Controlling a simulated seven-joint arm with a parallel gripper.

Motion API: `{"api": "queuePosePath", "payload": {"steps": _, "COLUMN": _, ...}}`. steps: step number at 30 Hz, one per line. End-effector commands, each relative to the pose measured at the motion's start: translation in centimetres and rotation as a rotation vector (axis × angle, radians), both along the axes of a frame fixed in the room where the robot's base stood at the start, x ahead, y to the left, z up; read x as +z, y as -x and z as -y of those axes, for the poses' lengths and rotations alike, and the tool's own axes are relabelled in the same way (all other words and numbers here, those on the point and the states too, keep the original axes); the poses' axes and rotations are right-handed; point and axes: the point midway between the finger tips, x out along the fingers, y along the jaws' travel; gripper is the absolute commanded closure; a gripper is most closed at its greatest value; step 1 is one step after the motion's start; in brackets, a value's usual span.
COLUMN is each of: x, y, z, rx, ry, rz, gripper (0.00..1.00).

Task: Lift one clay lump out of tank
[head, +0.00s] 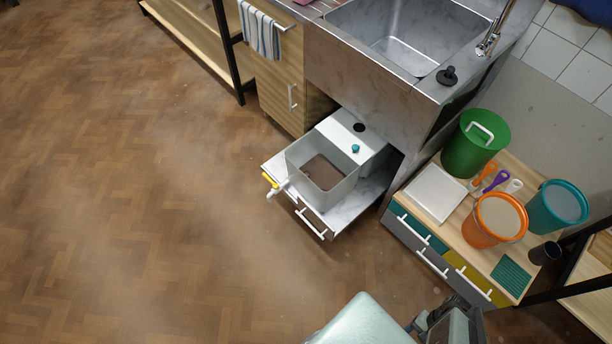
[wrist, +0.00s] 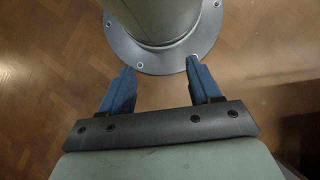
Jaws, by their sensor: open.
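The tank (head: 293,168) is an open, pale-walled box on a pulled-out shelf under the sink in the head view. A flat brown surface (head: 322,172) shows inside it; I cannot make out a separate clay lump there. A yellow-handled tap (head: 270,181) sticks out at its left front. My gripper (wrist: 160,66) is open in the wrist view, with two blue fingers apart and nothing between them. It points down at the floor and my own round base, away from the tank.
A white-topped box (head: 340,132) with a teal knob (head: 355,148) adjoins the tank's back. The sink (head: 400,50) overhangs behind. At right, a low cabinet holds a green bin (head: 465,155), orange bucket (head: 480,235) and teal bucket (head: 540,215). The floor at left is clear.

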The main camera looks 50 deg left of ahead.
Motion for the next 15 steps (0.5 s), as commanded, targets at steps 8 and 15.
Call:
{"api": "queuePosePath", "payload": {"steps": 8, "x": 0.0, "y": 0.0, "z": 0.0, "rx": 0.0, "ry": 0.0, "rz": 0.0, "gripper": 0.26}}
{"api": "queuePosePath", "payload": {"steps": 15, "x": -0.7, "y": -2.4, "z": -0.8, "rx": -0.029, "ry": 0.044, "rz": 0.039, "gripper": 0.26}}
